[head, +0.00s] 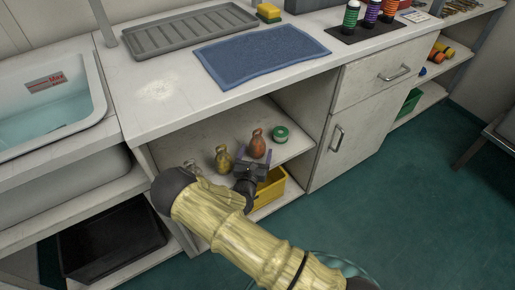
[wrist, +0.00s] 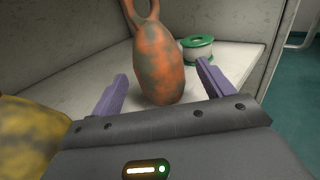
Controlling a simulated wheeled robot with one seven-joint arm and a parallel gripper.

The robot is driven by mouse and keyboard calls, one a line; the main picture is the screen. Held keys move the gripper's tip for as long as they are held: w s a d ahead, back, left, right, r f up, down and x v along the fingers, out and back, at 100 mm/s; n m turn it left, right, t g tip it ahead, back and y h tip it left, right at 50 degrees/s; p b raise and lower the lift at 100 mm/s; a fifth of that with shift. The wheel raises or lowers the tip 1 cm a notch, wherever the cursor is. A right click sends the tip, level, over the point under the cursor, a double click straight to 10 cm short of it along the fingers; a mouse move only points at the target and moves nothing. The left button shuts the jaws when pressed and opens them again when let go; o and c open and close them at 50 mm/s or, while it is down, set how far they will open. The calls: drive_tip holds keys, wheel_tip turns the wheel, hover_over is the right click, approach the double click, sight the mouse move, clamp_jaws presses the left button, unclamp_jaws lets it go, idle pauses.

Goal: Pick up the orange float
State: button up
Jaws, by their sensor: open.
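The orange float (head: 258,146) stands upright on the open shelf below the counter, its orange surface mottled with grey. In the wrist view the orange float (wrist: 160,65) has a loop at its top, partly cut off by the frame edge. My gripper (head: 248,163) is in front of it at the shelf. In the wrist view my gripper (wrist: 160,85) is open, with one purple finger to each side of the float's lower part. The jaws have not closed on it.
A yellow float (head: 222,160) stands left of the orange one, close to my gripper. A green-and-white spool (head: 280,134) is behind to the right. A yellow bin (head: 270,190) sits below the shelf. The cabinet wall (head: 310,125) bounds the shelf's right.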

sight(259, 143)
drive_tip(key=w, duration=0.2)
drive_tip(key=w+d+b, duration=0.1)
drive_tip(key=w, duration=0.1)
drive_tip(key=shift+w, duration=0.4)
drive_tip(key=c, duration=1.1)
